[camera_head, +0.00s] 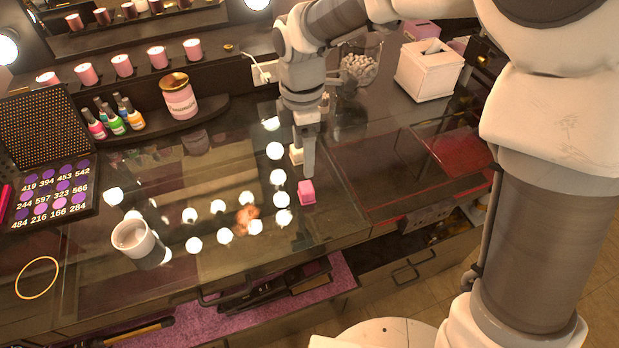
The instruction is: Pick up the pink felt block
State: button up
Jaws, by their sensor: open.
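The pink felt block (307,192) sits on the dark glass tabletop (340,222), near the middle of the view. My gripper (303,164) hangs pointing down from the arm, just above and behind the block. One finger ends close over the block's top edge; the picture does not show clearly whether it touches. A small pale piece beside the fingers (296,153) may be the other fingertip or a separate object; I cannot tell. The jaws are open and hold nothing visible.
A white cup (132,238) and a yellow ring (37,278) are at left. A palette (45,160), nail polish bottles (118,115) and a pink jar (178,97) stand behind. A white tissue box (428,70) and glass jar (360,62) are back right. Glass around the block is clear.

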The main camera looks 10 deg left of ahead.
aim_at(306, 187)
notch_tip(306, 187, down, 6)
jog(key=shift+r, duration=0.1)
jog(key=f, duration=0.5)
jog(key=shift+s+d+f, duration=0.15)
jog(key=shift+d, duration=0.1)
grip_shut()
